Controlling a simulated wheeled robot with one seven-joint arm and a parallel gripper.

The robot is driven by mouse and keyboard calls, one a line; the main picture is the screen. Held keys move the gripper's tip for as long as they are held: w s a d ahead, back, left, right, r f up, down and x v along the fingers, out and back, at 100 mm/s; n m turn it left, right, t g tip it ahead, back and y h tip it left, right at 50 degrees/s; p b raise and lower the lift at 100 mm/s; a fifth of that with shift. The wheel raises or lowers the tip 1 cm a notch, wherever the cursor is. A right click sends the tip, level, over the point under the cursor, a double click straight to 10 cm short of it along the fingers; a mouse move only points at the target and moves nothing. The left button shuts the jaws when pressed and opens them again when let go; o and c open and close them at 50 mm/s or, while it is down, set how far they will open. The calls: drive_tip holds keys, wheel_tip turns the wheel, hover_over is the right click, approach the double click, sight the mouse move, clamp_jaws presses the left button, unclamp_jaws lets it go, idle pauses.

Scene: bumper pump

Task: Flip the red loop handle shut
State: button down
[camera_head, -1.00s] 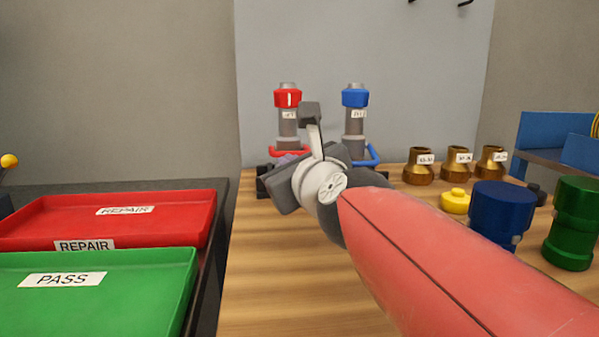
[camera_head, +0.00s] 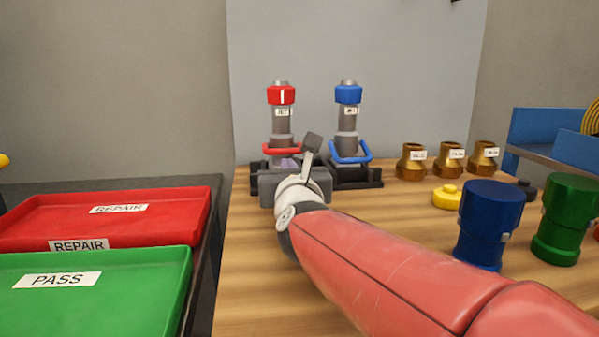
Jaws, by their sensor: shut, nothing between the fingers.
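The red loop handle (camera_head: 282,150) is on the red-capped pump (camera_head: 281,122) at the back of the bench. Its front bar crosses the pump's lower body, and it looks raised above the dark base. My gripper (camera_head: 295,181) is in front of this pump's base, just below the handle in the picture. It is shut with nothing in it. Its fingertips are hidden behind its own body, so I cannot tell whether they touch the handle. The lower side of the handle is partly hidden too.
A blue-capped pump (camera_head: 348,115) with a blue loop handle (camera_head: 350,157) stands close on the right. Brass fittings (camera_head: 411,162), a yellow part (camera_head: 447,197), and blue (camera_head: 489,222) and green (camera_head: 567,218) cylinders stand further right. Red (camera_head: 170,231) and green (camera_head: 140,306) trays are at left.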

drive_tip(key=shift+w, duration=0.25)
drive_tip(key=shift+s+r, duration=0.1)
drive_tip(key=shift+r, duration=0.75)
drive_tip(key=shift+w+a+r+p, duration=0.1)
drive_tip(key=shift+w+r+p, duration=0.15)
drive_tip(key=shift+r, duration=0.9)
drive_tip(key=shift+w+a+r+p, duration=0.1)
drive_tip(key=shift+w+r, duration=0.2)
drive_tip(key=shift+r, duration=0.85)
drive_tip(key=shift+r, duration=0.15)
